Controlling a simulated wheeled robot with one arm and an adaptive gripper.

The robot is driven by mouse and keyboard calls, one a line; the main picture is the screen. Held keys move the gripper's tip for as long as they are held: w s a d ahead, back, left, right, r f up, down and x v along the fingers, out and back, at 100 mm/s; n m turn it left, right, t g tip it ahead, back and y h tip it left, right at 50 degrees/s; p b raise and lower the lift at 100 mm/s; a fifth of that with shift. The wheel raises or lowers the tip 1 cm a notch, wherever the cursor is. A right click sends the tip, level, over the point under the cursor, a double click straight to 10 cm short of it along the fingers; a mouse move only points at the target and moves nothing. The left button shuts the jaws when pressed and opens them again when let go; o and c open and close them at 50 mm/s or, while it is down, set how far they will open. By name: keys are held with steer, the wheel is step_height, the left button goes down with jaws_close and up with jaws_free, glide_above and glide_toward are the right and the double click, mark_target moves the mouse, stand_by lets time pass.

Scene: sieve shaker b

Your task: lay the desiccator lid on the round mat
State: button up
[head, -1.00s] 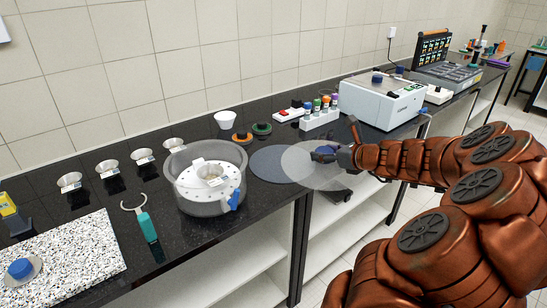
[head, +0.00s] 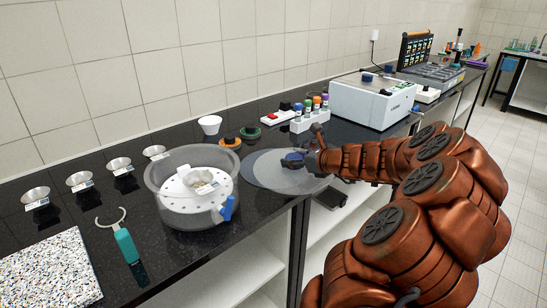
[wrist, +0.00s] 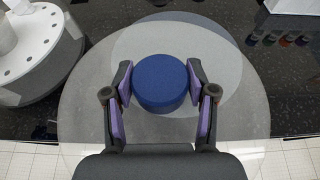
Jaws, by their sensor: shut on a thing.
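The desiccator lid (head: 282,180) is a clear round disc with a blue knob (wrist: 160,84). My gripper (wrist: 160,92) is shut on that knob, one purple-padded finger on each side; in the head view my gripper (head: 306,160) is at the lid's right part. The round mat (head: 258,164) is a grey disc on the black bench. The lid overlaps the mat in both views, and the mat (wrist: 150,45) shows through it toward the top of the wrist view. The lid extends past the bench's front edge. I cannot tell its height above the mat.
The open desiccator bowl (head: 152,190) with a white perforated plate stands left of the mat. Orange (head: 230,142) and green (head: 250,132) ring-like items, a white cup (head: 210,124) and a rack of colored-cap bottles (head: 309,121) stand behind. A white machine (head: 372,98) is farther right.

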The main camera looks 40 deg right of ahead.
mark_target(277, 152)
steer(key=w+d, duration=0.1)
steer(key=w, duration=0.2)
steer(key=w+d+p, duration=0.1)
steer(key=w, duration=0.3)
steer(key=w+d+f, duration=0.1)
steer(key=w, duration=0.2)
steer(key=shift+w+d, duration=0.1)
steer(key=shift+w, duration=0.25)
steer(key=shift+w+f+p, duration=0.1)
steer(key=shift+w+p, duration=0.25)
steer(key=shift+w, duration=0.2)
steer(key=shift+s+f, duration=0.1)
steer(key=shift+f, duration=1.6)
steer(key=shift+f, duration=0.1)
steer(key=o, duration=1.5)
steer(key=shift+o, duration=0.2)
steer(key=shift+s+d+r, duration=0.1)
steer(key=shift+s+r, duration=0.1)
steer(key=b+v, duration=0.1)
steer(key=v, duration=1)
steer(key=shift+s+r, duration=0.15)
steer(key=shift+s, duration=0.1)
